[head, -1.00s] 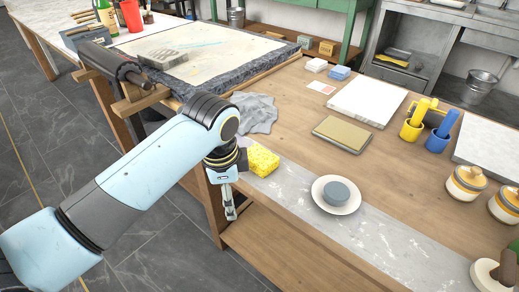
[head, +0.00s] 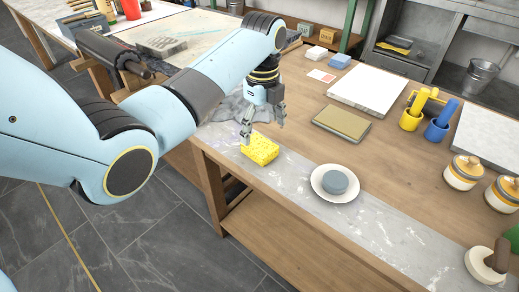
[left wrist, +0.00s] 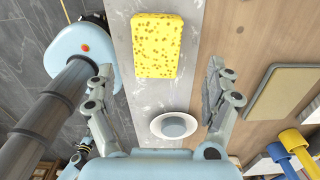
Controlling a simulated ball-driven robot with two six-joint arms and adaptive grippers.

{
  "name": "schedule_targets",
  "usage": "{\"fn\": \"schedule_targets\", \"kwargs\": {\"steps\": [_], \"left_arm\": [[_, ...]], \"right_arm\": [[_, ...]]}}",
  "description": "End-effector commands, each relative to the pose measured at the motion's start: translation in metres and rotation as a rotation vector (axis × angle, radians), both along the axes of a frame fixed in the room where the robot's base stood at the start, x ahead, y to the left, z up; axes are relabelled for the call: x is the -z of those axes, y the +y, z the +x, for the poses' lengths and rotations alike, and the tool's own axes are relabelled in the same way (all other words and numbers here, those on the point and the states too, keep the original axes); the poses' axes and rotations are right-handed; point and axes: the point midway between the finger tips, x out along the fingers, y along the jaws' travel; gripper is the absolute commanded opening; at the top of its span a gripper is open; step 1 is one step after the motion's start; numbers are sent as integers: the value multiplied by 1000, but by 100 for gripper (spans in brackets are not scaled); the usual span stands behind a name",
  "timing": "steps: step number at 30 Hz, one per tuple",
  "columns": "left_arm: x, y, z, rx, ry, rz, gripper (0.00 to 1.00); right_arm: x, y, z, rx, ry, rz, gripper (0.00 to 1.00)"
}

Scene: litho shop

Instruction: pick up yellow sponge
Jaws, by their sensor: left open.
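The yellow sponge (head: 260,149) lies on the grey marbled strip along the table's near edge, at its left end. It also shows in the left wrist view (left wrist: 157,46), ahead of the fingers and between their lines. My left gripper (head: 263,132) is open and empty, above the sponge and apart from it as far as I can tell. Its two spread fingers show in the left wrist view (left wrist: 160,82). My right gripper is not in view.
A white dish with a grey-blue round piece (head: 335,181) stands right of the sponge. A crumpled grey cloth (head: 222,108) lies behind the gripper. A tan-topped pad (head: 342,122), yellow cup (head: 411,119) and blue cup (head: 436,132) stand farther right.

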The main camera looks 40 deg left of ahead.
Motion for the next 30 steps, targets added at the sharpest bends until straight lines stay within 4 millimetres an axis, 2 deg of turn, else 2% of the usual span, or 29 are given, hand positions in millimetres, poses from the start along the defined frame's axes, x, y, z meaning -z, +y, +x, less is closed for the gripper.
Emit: {"fn": "schedule_targets", "kwargs": {"steps": [5,13,22,30], "left_arm": [[15,1,-2,-1,2,0,87],[55,4,-5,-1,2,0,87],[61,4,-5,-1,-1,0,87],[61,4,-5,-1,-1,0,53]], "right_arm": [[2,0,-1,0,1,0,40],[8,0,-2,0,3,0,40],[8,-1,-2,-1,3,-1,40],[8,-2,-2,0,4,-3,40]]}}
